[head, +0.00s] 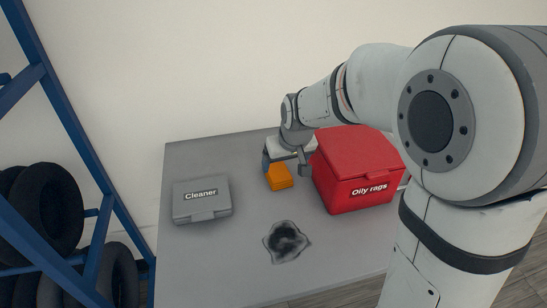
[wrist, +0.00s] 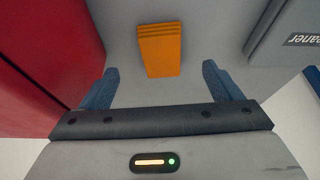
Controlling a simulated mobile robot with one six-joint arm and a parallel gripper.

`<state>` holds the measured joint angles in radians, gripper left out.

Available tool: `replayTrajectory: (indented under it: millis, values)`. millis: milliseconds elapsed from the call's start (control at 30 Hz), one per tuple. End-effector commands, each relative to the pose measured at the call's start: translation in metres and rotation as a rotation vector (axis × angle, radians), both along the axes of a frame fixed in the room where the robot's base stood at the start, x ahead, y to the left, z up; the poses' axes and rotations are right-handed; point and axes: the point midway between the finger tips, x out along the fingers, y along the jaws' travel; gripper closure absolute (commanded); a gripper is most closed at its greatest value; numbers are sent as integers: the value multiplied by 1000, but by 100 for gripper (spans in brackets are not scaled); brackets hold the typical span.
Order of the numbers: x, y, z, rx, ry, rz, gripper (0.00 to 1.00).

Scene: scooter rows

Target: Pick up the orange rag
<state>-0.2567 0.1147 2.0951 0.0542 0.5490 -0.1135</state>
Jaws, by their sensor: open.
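The orange rag (head: 279,177) is a small folded block lying on the grey table, between the grey Cleaner case and the red box. In the wrist view the orange rag (wrist: 160,50) lies ahead of the fingers, roughly centred between them. My gripper (head: 285,163) is just behind the rag in the head view, close to the red box. In the wrist view my gripper (wrist: 160,82) has its two blue fingers spread wide with nothing between them. I cannot tell its exact height above the table.
The red box (head: 360,193) labelled "Oily rags" stands right beside my gripper. The grey Cleaner case (head: 201,207) is at the left. A dark-stained grey rag (head: 286,242) lies at the front of the table (head: 235,270). A blue rack (head: 66,110) with tyres stands at the far left.

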Motion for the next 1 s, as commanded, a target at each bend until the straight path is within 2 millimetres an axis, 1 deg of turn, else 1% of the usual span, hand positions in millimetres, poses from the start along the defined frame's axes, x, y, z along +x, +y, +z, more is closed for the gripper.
replayTrajectory:
  millis: [33,100,367,633,767,1000]
  values:
    - [5,6,-7,1,-2,10,15]
    - [9,10,-12,1,-7,17,15]
    - [20,18,-37,1,-7,27,15]
    - [37,25,-71,2,-6,33,15]
    - [40,27,-78,2,-8,34,15]
    - [40,27,-78,2,-8,35,15]
